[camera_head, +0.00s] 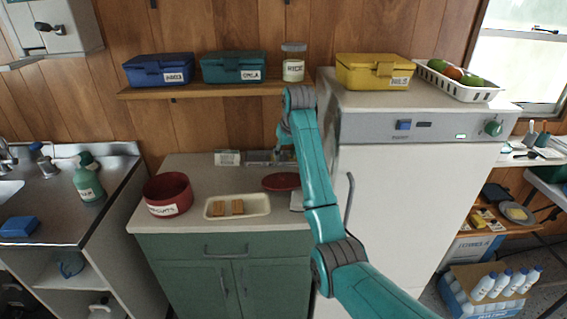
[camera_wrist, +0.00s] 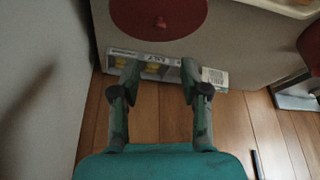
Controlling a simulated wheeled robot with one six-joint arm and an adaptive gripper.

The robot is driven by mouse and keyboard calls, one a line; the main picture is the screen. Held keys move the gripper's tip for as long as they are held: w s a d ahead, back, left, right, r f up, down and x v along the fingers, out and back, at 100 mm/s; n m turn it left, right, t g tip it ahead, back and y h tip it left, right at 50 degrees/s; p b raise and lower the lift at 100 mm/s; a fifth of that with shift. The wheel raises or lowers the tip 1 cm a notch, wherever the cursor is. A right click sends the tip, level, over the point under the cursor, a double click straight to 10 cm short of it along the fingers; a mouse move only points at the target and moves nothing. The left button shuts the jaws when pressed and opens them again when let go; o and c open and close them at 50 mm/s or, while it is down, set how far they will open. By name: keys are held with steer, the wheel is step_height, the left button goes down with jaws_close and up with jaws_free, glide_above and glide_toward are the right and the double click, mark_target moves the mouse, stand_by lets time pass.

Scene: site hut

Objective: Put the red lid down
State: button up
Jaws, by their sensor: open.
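The red lid (camera_head: 281,182) lies on the grey counter (camera_head: 190,227), right of the pale tray and near the fridge. It also shows at the top of the wrist view (camera_wrist: 158,14), with a small knob on it. My gripper (camera_wrist: 160,68) is open, with nothing between its fingers. The fingers are apart from the lid and point at the small boxes by the wall.
A pale tray (camera_head: 209,214) with biscuits sits between canister and lid. Small boxes (camera_head: 228,158) stand along the wall. A shelf (camera_head: 200,91) above holds boxes and a rice jar (camera_head: 293,66). The white fridge (camera_head: 400,190) closes off the right side.

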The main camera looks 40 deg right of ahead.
steer(key=v, duration=0.3)
steer(key=shift+s+r, duration=0.1)
stand_by(0.5)
